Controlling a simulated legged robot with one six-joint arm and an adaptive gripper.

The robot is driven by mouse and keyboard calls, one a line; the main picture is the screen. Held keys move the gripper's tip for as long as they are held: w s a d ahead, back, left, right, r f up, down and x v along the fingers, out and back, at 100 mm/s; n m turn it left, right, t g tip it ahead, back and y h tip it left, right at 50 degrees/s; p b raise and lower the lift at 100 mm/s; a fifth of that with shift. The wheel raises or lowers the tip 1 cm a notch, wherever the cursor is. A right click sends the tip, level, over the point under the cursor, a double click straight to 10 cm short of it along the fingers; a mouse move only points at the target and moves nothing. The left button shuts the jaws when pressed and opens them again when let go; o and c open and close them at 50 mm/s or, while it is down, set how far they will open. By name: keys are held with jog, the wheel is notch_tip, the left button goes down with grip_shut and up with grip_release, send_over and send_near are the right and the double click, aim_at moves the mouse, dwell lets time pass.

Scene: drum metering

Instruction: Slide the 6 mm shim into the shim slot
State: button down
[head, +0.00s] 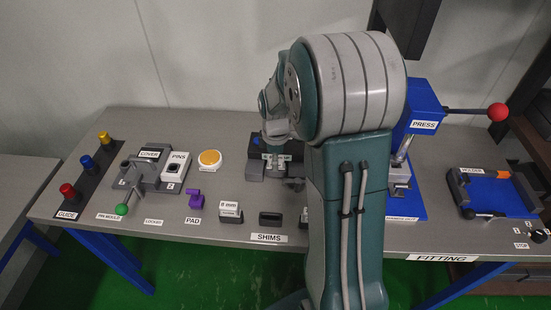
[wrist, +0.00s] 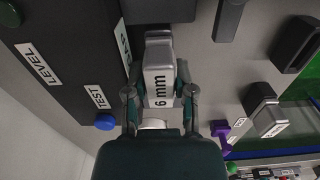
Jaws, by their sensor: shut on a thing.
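The 6 mm shim (wrist: 160,88) is a light grey block with a white "6 mm" label. My gripper (wrist: 159,75) is shut on it, one finger on each side, in the wrist view. The shim's far end points at a dark block (wrist: 158,12) at the top of that view, beside a partly hidden white label. Whether the shim's end is inside a slot I cannot tell. In the head view my gripper (head: 284,172) is at the dark fixture (head: 255,168) at the back middle of the table; my arm hides much of it, and the slot opening is not clear.
An 8 mm block (head: 229,212) and a dark holder (head: 270,218) stand by the SHIMS label at the front. A purple pad (head: 196,200) lies left of them. The blue press (head: 415,105) stands right of my arm. A blue button (wrist: 105,122) sits near the TEST label.

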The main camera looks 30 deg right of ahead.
jog(key=shift+c, duration=1.9)
grip_release()
jog(key=shift+w+r, duration=0.1)
jog(key=shift+r, duration=3.8)
